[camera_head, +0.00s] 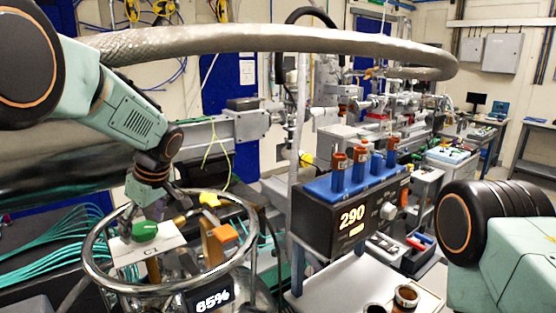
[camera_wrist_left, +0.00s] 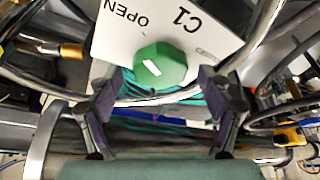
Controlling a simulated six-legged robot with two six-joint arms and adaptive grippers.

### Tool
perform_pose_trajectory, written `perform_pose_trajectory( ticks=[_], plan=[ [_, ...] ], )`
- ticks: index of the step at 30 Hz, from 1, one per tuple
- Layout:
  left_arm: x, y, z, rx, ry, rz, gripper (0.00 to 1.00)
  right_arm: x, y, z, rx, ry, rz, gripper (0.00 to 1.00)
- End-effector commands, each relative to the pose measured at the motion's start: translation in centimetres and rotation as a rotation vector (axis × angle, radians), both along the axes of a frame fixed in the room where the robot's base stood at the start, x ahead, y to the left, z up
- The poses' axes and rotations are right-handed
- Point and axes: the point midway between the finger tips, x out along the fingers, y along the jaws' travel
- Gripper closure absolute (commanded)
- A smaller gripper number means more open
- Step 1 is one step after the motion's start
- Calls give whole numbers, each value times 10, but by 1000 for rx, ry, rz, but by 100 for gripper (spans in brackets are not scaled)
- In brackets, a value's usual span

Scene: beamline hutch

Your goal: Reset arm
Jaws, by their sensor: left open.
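My left gripper (camera_head: 154,202) reaches down from the left, just above a round green knob (camera_head: 145,231) on a white plate marked C1 (camera_head: 168,243). In the left wrist view the open fingers (camera_wrist_left: 160,78) stand on either side of the green knob (camera_wrist_left: 160,66), with gaps between them and it. Nothing is held. The white plate there (camera_wrist_left: 120,45) reads "OPEN" and "C1". Whether the fingertips reach down to the knob's level is unclear. My right arm shows at the right edge of the head view, but its gripper is out of view.
A metal ring (camera_head: 91,270) surrounds the knob and plate, above a 65% display (camera_head: 210,296). A thick metal hose (camera_head: 270,38) arches overhead. Teal cables (camera_head: 60,248) lie at left.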

Motion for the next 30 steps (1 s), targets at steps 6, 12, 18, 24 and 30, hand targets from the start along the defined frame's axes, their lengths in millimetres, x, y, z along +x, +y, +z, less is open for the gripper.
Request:
perform_pose_trajectory(
  ticks=[6,12,18,24,30],
  plan=[
    [-2,1,1,-1,0,-195,21,0,0,0,0,0,0,60],
    [-2,1,2,-3,-1,-365,21,0,0,5,0,0,0,60],
    [-3,2,3,-3,-1,-527,21,0,0,15,0,0,0,60],
    [-3,3,3,-3,-1,-674,21,0,0,27,0,0,0,60],
    [-4,3,2,-3,0,-772,21,0,0,35,0,0,0,60]
  ],
)
